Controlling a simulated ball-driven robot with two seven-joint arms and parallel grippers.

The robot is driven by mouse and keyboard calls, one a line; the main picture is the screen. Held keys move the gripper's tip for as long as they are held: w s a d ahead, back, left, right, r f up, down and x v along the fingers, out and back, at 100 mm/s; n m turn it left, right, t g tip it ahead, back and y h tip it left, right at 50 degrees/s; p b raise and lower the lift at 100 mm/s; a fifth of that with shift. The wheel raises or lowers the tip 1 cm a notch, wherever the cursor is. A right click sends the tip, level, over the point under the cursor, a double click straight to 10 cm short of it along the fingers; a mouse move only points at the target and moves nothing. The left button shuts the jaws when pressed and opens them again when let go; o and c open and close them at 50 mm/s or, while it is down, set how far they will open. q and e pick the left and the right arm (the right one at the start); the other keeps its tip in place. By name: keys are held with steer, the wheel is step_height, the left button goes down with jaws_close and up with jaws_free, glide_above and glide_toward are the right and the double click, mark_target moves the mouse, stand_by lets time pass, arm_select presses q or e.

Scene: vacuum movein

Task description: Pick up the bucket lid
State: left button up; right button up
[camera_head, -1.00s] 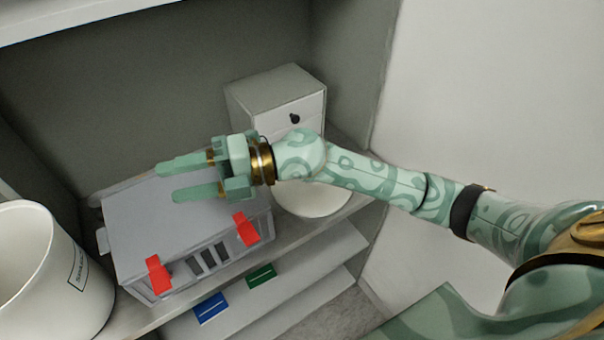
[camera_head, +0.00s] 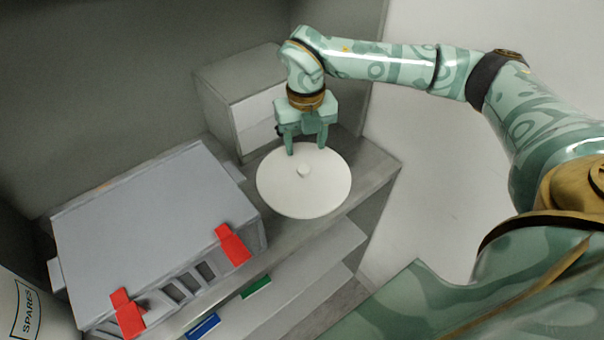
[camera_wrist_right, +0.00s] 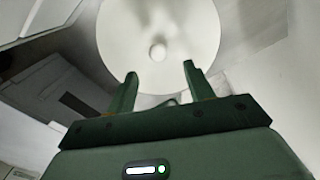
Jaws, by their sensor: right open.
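The bucket lid (camera_head: 302,190) is a round white disc with a small knob (camera_head: 303,170) at its centre. It lies flat on the grey shelf to the right of the grey case. My right gripper (camera_head: 307,150) is open and empty, pointing down over the lid's far edge, with the knob a little beyond the fingertips. In the right wrist view the lid (camera_wrist_right: 150,75) fills the upper middle, and the knob (camera_wrist_right: 157,52) shows above and between the two open fingers (camera_wrist_right: 160,75). Whether the fingertips touch the lid I cannot tell. My left gripper is not in view.
A grey case (camera_head: 150,230) with red latches stands left of the lid. A white drawer box (camera_head: 240,100) stands behind the lid. A white bucket (camera_head: 30,310) marked SPARES is at the lower left. The shelf (camera_head: 375,170) is bare right of the lid.

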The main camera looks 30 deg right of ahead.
mark_target(304, 168)
step_height(304, 168, down, 8)
steer(key=shift+a+r+b, duration=0.15)
steer(key=shift+b, duration=0.9)
steer(key=shift+r, duration=0.1)
steer(key=shift+c, duration=0.3)
steer(key=c, duration=1)
